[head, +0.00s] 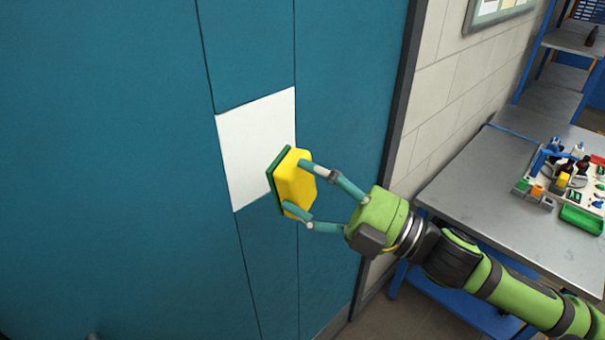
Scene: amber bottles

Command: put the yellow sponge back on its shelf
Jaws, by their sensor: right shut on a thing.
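The yellow sponge (289,178) has a dark green scrubbing side that faces the blue wall panel. My right gripper (293,187) is shut on the sponge, one finger at its top edge and one at its lower edge. The sponge is in front of the lower right part of a white rectangle (245,140) on the panel. I cannot tell whether the green side touches it. A shelf rack (562,98) with blue posts stands at the far right; I cannot tell whether it is the sponge's shelf. My left gripper is not in view.
A dark bottle (591,36) stands on the rack. A dark vertical edge (403,90) borders the blue panel (100,170).

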